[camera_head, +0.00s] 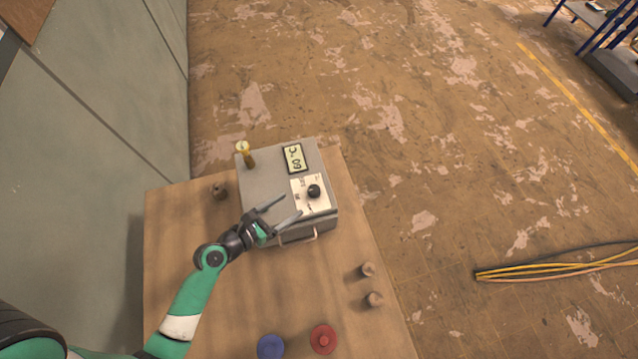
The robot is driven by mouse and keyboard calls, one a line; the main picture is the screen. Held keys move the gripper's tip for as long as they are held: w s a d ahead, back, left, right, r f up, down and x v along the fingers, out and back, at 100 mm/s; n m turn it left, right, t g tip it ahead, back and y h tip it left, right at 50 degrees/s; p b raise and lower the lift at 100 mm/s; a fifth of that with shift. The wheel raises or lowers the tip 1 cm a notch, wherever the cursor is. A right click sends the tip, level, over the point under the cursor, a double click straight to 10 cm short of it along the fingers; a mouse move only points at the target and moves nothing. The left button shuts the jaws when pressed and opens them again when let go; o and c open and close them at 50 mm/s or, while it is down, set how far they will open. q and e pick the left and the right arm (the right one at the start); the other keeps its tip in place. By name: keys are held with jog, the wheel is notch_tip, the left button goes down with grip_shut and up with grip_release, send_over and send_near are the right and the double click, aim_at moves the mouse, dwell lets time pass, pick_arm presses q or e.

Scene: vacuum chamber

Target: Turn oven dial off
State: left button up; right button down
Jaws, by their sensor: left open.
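The grey oven box (259,183) stands on the wooden table, its display (294,158) reading 60 °C. A black dial (314,191) sits on a white labelled plate on the box's top, near its right edge. My left gripper (286,207) is open and empty, its two fingers pointing right toward the dial. The fingertips are just left of the dial and apart from it. The gripper hides part of the box's front left corner. I cannot make out the dial's pointer. My right gripper is not in view.
A small brass gauge (245,152) stands at the box's back left. On the wooden table (200,255) are brown cylindrical pegs (366,269), a blue knob (270,346) and a red knob (323,339). A grey-green wall (80,130) borders the left. Cables (540,270) lie on the floor.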

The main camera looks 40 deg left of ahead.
aim_at(314, 189)
pick_arm(q)
jog(key=b+x, duration=0.2)
jog(key=x, duration=0.9)
jog(key=shift+w+f, duration=0.1)
jog(key=shift+w, duration=0.3)
grip_shut()
